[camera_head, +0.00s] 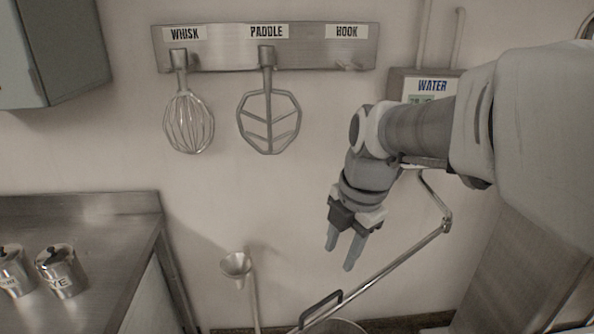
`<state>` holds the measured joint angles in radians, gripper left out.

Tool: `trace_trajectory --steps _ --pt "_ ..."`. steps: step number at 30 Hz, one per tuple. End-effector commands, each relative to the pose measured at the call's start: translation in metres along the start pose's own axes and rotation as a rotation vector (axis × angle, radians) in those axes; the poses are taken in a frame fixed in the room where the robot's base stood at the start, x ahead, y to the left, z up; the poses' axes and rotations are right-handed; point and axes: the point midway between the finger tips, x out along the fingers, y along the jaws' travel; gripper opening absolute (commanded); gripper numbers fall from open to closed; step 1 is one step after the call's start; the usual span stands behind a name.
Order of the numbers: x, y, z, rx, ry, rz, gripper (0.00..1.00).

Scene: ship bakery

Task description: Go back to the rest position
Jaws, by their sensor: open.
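My gripper (341,250) hangs at the end of my arm, which reaches in from the right of the head view. Its two blue-grey fingers point down and stand apart with nothing between them. It is in front of the pale wall, below the rack (215,56) and above a metal pipe with a jointed arm. It appears to touch nothing.
A whisk (188,122) and a paddle (269,122) hang on the rack; the HOOK place is empty. A WATER box (432,84) is partly behind my arm. A jointed pipe (395,266), a funnel (236,265), a steel counter (95,212) with labelled canisters (62,272) and a wall cabinet (60,50) stand around.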

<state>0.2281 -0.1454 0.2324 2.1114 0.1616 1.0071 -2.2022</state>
Motion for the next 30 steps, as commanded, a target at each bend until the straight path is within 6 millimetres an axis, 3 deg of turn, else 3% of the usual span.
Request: trace_trajectory --steps 5,17,23,30 --pt "-0.012 0.000 0.000 -0.001 0.000 -0.001 0.45" --pt "-0.014 -0.001 -0.002 0.021 -0.002 0.001 0.45" --pt "-0.022 -0.010 -0.014 0.255 -0.020 0.020 0.45" --pt "-0.034 -0.030 -0.035 0.715 -0.034 0.073 0.45"
